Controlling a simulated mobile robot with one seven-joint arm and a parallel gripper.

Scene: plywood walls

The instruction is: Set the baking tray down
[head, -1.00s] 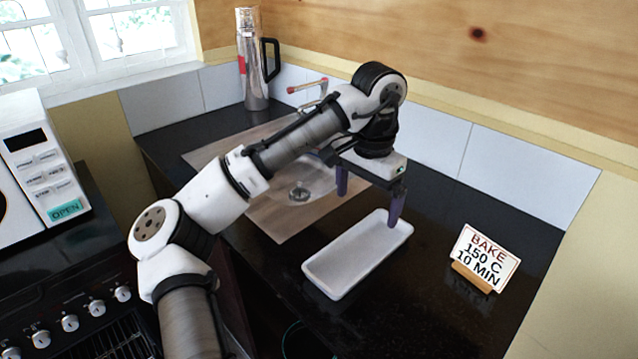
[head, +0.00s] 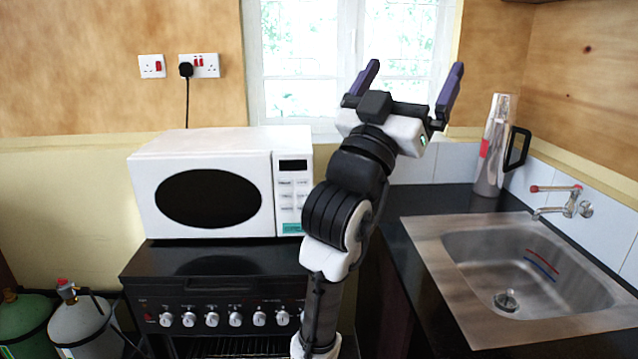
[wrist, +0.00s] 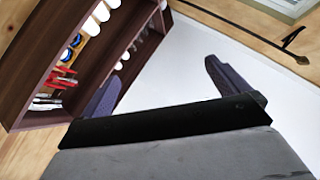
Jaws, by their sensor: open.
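My gripper (head: 412,82) is raised in front of the window in the head view, its purple fingers wide apart and pointing up. Nothing is between them. In the wrist view the gripper (wrist: 160,85) is also open and empty. The baking tray is not in either view now. In the earlier head view the white tray rests on the dark counter to the right of the sink.
A white microwave (head: 225,185) stands on a black stove (head: 225,275). To the right are a steel sink (head: 540,262) with a tap (head: 572,205) and a flask (head: 493,145) on the dark counter. The wrist view shows a brown shelf (wrist: 40,50) holding small items.

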